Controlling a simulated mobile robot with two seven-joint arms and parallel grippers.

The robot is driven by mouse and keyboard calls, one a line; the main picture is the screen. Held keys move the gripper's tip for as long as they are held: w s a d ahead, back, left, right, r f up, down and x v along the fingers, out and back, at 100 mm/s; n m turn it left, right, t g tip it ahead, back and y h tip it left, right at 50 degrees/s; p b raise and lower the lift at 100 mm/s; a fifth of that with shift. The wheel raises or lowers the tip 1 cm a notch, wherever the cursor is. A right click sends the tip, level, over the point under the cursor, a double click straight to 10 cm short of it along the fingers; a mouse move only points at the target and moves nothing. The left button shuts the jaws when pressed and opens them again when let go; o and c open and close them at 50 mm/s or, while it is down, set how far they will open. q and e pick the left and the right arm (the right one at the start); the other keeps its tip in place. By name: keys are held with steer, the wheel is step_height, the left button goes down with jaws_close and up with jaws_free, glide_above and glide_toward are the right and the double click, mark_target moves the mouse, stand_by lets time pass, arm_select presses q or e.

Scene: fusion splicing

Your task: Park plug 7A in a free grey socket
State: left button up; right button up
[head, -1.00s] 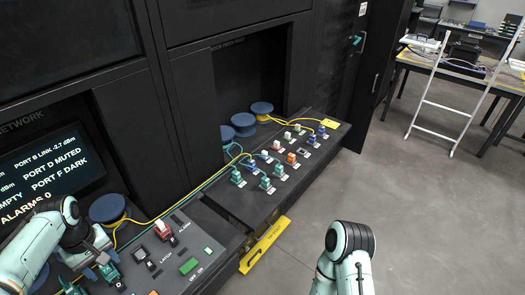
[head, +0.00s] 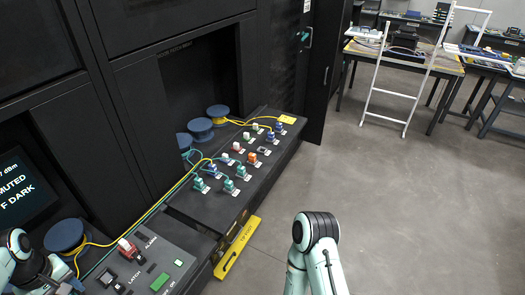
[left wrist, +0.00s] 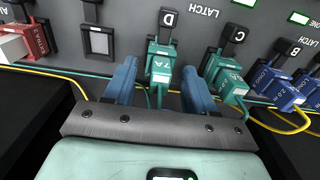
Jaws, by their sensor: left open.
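Plug 7A (left wrist: 161,62) is a teal plug marked 7A, standing at the port labelled D in the left wrist view. My left gripper (left wrist: 159,80) is open, with one blue finger on each side of the plug and a gap visible on both sides. A teal cable runs from the plug's near end between the fingers. In the head view a grey square socket (head: 264,151) on the far panel looks empty, though it is small. My right gripper is out of view.
Beside 7A stand another teal plug (left wrist: 227,75), a blue plug (left wrist: 277,85) and a red plug (left wrist: 28,38). The far panel (head: 215,207) holds several plugs. Yellow and teal cables cross the console.

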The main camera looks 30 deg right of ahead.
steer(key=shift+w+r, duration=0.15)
arm_select(q)
steer(key=shift+w, duration=0.1)
jaws_close()
steer(key=shift+r, duration=0.1)
steer(key=shift+r+p, duration=0.95)
steer(key=shift+r, duration=0.55)
steer(key=shift+r+p, duration=0.7)
steer(key=shift+r, duration=0.7)
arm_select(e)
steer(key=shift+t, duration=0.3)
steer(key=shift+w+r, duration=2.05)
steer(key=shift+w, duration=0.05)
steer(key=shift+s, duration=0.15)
